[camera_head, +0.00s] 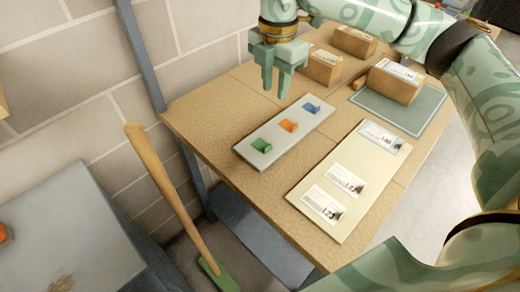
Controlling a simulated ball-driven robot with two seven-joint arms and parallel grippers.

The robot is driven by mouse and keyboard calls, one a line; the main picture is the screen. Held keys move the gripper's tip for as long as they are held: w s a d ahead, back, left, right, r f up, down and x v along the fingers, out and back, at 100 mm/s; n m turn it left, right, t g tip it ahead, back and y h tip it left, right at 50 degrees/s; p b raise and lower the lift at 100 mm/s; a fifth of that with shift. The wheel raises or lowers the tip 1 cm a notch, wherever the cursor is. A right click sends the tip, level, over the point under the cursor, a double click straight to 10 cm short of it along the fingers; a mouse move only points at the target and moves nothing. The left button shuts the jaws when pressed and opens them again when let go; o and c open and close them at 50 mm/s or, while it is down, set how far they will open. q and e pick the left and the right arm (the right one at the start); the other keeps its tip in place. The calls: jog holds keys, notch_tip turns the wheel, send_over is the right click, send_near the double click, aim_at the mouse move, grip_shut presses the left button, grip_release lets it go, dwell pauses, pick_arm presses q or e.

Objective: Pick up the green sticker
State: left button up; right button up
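The green sticker (261,146) is a small curled piece at the near left end of a light grey strip (293,141) on the wooden table. An orange sticker (289,125) and a blue sticker (311,107) lie farther along the same strip. My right gripper (274,91) points down above the table, past the far left of the strip. It is above and beyond the green sticker and apart from it. Its fingers look spread, with a gap between them and nothing held. My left gripper is not in the view.
A cream board (307,180) with several printed labels lies right of the strip. Brown boxes (393,83) stand at the back, one on a green mat (428,103). A block wall (70,75) bounds the left. A wooden-handled tool (167,187) leans near the table's left edge.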

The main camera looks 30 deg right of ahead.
notch_tip(320, 180, down, 2)
jog(key=f+b, duration=0.1)
jog(key=b, duration=0.3)
send_over(268, 150)
jog(key=f, duration=0.6)
jog(key=d+f, duration=0.1)
jog(key=f, duration=0.4)
jog(key=f+b, duration=0.1)
jog(key=f, duration=0.1)
jog(key=a+f, duration=0.1)
jog(key=f, duration=0.1)
jog(key=shift+f+b, duration=0.25)
jog(key=shift+b, duration=0.1)
jog(key=shift+s+r, duration=0.1)
grip_shut()
